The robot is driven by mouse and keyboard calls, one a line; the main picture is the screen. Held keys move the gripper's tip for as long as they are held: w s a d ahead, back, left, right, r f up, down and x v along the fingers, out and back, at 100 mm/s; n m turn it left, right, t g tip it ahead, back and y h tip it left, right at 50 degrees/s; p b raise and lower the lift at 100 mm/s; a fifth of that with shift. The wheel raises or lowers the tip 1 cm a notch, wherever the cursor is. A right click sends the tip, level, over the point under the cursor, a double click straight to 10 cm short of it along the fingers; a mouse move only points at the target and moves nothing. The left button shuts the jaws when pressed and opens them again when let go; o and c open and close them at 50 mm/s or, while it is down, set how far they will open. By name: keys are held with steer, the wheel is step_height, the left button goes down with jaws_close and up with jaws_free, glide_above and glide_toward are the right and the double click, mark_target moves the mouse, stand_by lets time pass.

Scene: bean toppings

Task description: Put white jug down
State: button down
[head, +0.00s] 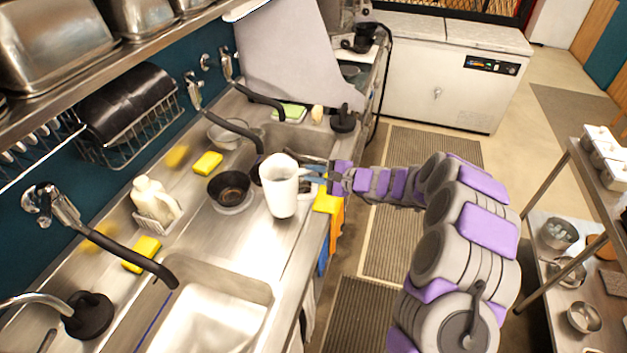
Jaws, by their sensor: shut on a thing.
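The white jug (281,190) is upright at the counter's front edge, between the two sink basins. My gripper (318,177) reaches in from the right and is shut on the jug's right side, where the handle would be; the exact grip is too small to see. I cannot tell whether the jug's base touches the steel counter (240,240) or hangs just above it.
A dark bowl (229,187) stands just left of the jug. A sink basin (215,310) lies in front and yellow sponges (207,163) lie behind. Cloths (325,235) hang on the counter's front. A white bottle (153,200) stands farther left. Bare steel lies left of the jug's base.

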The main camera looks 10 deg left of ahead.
mark_target(314, 186)
steer(key=shift+w+a, duration=0.15)
steer(key=shift+w, duration=0.25)
step_height(314, 186, down, 4)
steer(key=shift+r+b, duration=0.2)
steer(key=shift+b, duration=0.1)
steer(key=c, duration=1)
jaws_free()
